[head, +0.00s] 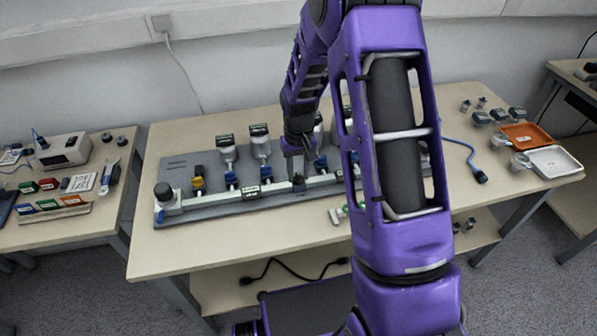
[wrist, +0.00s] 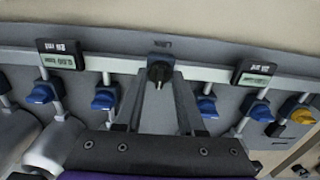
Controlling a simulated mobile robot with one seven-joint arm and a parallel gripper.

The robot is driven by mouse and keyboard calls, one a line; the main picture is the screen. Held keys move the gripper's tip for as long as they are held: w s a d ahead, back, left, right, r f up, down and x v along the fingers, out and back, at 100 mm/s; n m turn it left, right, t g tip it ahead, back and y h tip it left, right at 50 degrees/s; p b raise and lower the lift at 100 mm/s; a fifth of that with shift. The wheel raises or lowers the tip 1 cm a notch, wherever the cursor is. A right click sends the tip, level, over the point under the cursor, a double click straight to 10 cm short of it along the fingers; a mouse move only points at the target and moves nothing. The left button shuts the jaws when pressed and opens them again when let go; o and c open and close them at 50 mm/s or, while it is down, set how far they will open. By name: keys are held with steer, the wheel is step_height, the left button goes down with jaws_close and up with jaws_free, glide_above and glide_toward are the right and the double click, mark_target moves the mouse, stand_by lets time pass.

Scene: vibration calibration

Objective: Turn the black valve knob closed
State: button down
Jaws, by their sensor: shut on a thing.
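The black valve knob (wrist: 159,72) sits on the light pipe of the manifold, in the upper middle of the wrist view. In the head view it shows as a small dark shape (head: 298,184) at the front of the grey panel (head: 178,165). My gripper (wrist: 160,78) comes down on the knob with one grey finger on each side of it, shut on it. In the head view my gripper (head: 297,172) points down at the knob. The knob's pointer direction is hard to make out.
Blue valve knobs (wrist: 105,98) and a yellow one (wrist: 302,115) line the manifold beside my fingers. Two small displays (wrist: 60,54) (wrist: 256,73) stand on the pipe. White-bodied gauges (head: 227,150) rise behind. Orange (head: 527,136) and white trays (head: 554,161) lie at the right.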

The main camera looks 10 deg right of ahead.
mark_target(299, 175)
steer(key=c, duration=0.5)
jaws_free()
step_height(299, 175, up, 18)
steer(key=shift+f+p, duration=0.25)
steer(key=shift+p, duration=0.75)
